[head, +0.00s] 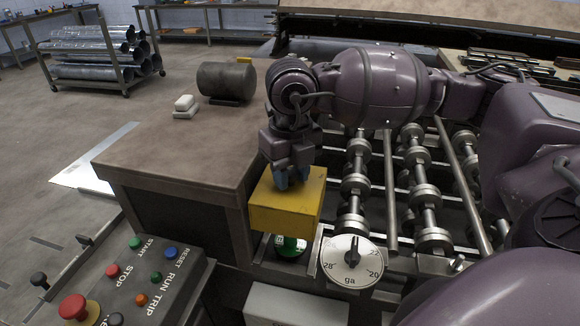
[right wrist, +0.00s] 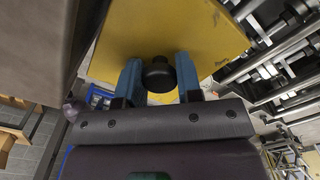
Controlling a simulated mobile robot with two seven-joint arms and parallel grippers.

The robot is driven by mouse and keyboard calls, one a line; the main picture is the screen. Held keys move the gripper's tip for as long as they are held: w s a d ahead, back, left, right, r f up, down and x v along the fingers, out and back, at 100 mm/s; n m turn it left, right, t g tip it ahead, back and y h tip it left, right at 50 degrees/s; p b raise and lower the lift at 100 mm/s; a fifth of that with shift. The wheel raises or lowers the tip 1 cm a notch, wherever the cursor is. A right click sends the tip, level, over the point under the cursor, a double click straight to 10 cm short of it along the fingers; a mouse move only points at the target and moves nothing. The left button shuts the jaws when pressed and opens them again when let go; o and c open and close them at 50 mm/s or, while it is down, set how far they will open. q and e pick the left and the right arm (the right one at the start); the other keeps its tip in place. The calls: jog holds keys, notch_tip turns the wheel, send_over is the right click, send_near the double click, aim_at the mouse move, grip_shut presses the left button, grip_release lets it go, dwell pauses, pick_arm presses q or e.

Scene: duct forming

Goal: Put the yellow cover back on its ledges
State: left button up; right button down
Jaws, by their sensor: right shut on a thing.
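The yellow cover (head: 287,202) is a box-like hood at the machine's near left corner, between the brown table and the rollers. My right gripper (head: 291,180) is above its top, fingers pointing down. In the right wrist view the blue fingers (right wrist: 160,78) are shut on a round black knob (right wrist: 158,74) on the yellow cover (right wrist: 190,32). A green part (head: 291,246) shows below the cover's lower edge, so the cover appears raised over it. The ledges cannot be made out clearly. My left gripper is not in view.
A gauge dial (head: 352,258) stands right of the cover. A control panel (head: 142,285) with buttons is at the lower left. Roller shafts (head: 425,190) fill the right.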

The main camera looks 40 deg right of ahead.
jog(key=shift+f+b, duration=1.6)
jog(key=shift+f, duration=1.6)
jog(key=shift+s+f, duration=0.2)
jog(key=shift+f, duration=0.1)
jog(key=shift+s+f+b, duration=0.15)
jog(key=shift+f+b, duration=0.25)
jog(key=shift+f, duration=0.05)
jog(key=shift+w+f, duration=0.15)
jog(key=shift+w, duration=0.05)
jog(key=shift+w+r, duration=0.1)
jog(key=shift+r, duration=0.1)
jog(key=shift+w+r, duration=0.25)
jog(key=shift+r, duration=0.1)
jog(key=shift+a+f+b, duration=0.1)
jog(key=shift+f+b, duration=0.35)
jog(key=shift+f, duration=0.2)
